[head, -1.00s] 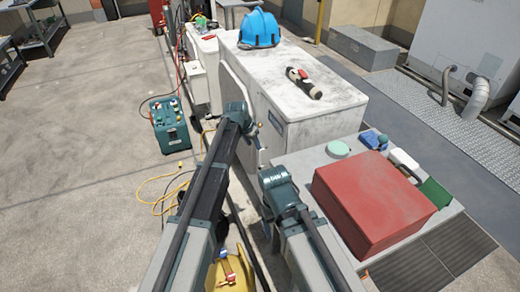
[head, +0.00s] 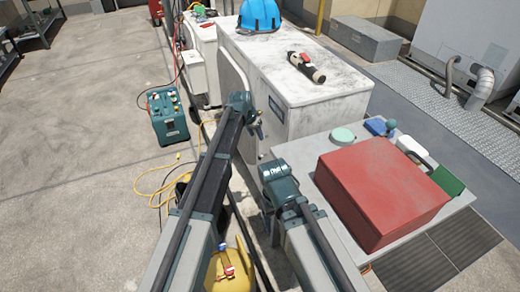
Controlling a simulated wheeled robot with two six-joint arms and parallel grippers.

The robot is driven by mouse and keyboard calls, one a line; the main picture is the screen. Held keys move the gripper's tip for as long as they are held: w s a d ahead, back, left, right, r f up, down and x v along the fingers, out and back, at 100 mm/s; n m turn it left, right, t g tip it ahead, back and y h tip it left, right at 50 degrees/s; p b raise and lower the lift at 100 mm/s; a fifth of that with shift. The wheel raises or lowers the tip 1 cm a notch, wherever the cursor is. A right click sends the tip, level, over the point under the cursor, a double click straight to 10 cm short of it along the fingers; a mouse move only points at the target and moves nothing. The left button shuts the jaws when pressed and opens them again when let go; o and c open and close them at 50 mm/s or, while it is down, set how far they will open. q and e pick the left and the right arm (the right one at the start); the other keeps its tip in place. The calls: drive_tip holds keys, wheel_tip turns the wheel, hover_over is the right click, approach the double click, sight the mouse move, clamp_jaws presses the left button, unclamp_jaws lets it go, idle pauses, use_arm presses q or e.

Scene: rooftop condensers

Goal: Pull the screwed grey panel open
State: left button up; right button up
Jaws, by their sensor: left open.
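The grey panel (head: 232,72) is on the left side face of the white condenser cabinet, seen at a steep angle. I cannot make out its screws or whether it stands ajar. My left gripper (head: 259,127) is open beside the cabinet's near left corner, close to the panel's near end. I see nothing held in it, and I cannot tell whether it touches the panel. My right arm's wrist (head: 278,180) is nearer me, left of the low grey unit; its fingers are mostly hidden.
A black and white tool (head: 306,67) and a blue helmet (head: 259,16) rest on the cabinet. A red box (head: 382,190) sits on the low unit at right. A teal machine (head: 167,116) and yellow cable (head: 152,193) lie on the floor at left, otherwise largely clear.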

use_arm(q)
drive_tip(key=b, duration=0.7)
hover_over(260, 155)
drive_tip(key=f, duration=0.8)
drive_tip(key=shift+w, duration=0.25)
clamp_jaws()
